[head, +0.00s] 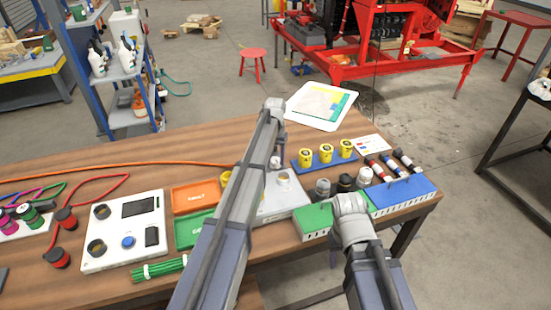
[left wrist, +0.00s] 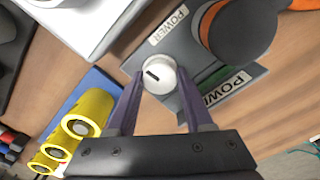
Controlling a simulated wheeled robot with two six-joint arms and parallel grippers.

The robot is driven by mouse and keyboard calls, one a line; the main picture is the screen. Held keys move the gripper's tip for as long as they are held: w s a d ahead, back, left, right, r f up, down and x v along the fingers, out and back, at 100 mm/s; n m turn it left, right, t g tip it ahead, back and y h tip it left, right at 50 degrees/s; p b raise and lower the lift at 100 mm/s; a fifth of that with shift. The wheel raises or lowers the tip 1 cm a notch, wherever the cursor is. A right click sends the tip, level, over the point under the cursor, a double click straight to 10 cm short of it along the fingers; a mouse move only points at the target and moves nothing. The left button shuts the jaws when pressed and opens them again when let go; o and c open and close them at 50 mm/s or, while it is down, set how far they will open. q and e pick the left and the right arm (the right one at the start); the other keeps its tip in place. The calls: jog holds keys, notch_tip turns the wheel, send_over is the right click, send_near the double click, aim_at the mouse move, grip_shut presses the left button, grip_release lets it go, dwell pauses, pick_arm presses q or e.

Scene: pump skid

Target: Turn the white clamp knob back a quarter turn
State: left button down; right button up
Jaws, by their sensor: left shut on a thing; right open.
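The white clamp knob (left wrist: 158,74) shows in the left wrist view. It is round, has a short dark mark on its face, and sits on a grey plate (left wrist: 143,60). My left gripper (left wrist: 160,82) has its two fingers on either side of the knob and is shut on it. In the head view my left arm reaches over the table and hides most of the knob's place. My right gripper (head: 350,204) is open over the green and blue holders at the table's right front; its fingertips are hard to see.
Beside the knob are "POWER" labels (left wrist: 168,27) and a dark round part with orange (left wrist: 240,25). Yellow cylinders stand in a blue rack (head: 327,163). A white fixture (head: 290,200), orange tray (head: 195,198) and meter box (head: 125,230) lie nearby.

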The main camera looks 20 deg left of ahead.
aim_at(275, 159)
pick_arm(q)
jog(key=n, duration=0.3)
jog(key=shift+n, duration=2.2)
jog(key=shift+c, duration=1.4)
grip_release()
jog(key=shift+r, duration=0.15)
notch_tip(275, 159, up, 8)
jog(key=p, duration=0.8)
jog(key=shift+f, duration=0.2)
